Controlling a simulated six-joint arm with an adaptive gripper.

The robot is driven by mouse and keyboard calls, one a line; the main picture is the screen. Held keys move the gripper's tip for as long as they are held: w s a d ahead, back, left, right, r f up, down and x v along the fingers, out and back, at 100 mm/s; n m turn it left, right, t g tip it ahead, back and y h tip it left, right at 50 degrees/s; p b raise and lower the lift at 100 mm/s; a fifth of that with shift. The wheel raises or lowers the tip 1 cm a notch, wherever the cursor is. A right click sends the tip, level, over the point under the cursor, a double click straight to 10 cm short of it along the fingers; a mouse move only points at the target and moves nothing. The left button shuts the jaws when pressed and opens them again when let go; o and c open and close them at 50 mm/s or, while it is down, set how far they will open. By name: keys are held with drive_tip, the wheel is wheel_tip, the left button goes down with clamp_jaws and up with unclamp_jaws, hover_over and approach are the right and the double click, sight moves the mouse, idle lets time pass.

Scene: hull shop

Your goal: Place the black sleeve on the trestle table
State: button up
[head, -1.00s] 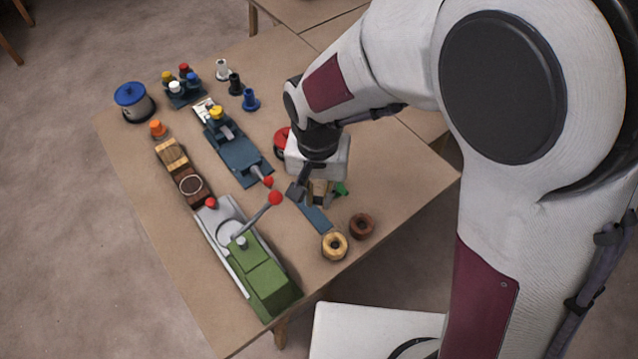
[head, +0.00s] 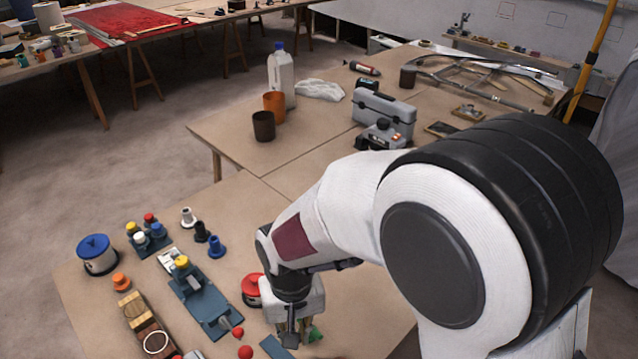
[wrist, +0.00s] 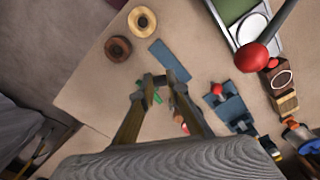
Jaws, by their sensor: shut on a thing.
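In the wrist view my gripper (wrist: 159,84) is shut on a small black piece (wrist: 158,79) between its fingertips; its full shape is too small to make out. In the head view my gripper (head: 294,342) is low over the front table (head: 235,196), and its fingertips are partly hidden. A black flanged sleeve-like part (head: 201,232) stands on this table between a white one (head: 188,217) and a blue one (head: 216,247). A second table (head: 228,128) adjoins behind. I cannot tell which one is the trestle table.
A blue strip (wrist: 168,60) and green parts lie by my fingertips. A red tin (head: 251,291) and a blue model (head: 207,303) are close by. Two rings (wrist: 142,20) lie near the table edge. Bins (head: 264,127), a jug (head: 281,78) and a toolbox (head: 383,108) stand behind.

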drive_tip(key=w+d+f+m, duration=0.1)
drive_tip(key=w+d, duration=0.3)
drive_tip(key=d, duration=0.7)
drive_tip(key=w+d+f+m, duration=0.2)
drive_tip(key=w+d, duration=0.2)
drive_tip(key=d, duration=0.6)
drive_tip(key=shift+w+d, duration=0.25)
drive_tip(key=shift+d, duration=0.15)
drive_tip(key=shift+a, duration=0.15)
drive_tip(key=a+r+m+y, duration=0.1)
drive_tip(key=a+m, duration=0.8)
drive_tip(key=a, duration=0.7)
drive_tip(key=w+a+r+m+y, duration=0.1)
drive_tip(key=a+r+m, duration=0.1)
drive_tip(key=a+m, duration=0.7)
drive_tip(key=shift+w+a, duration=0.3)
drive_tip(key=shift+a, duration=3.65)
drive_tip(key=shift+f, duration=3.1)
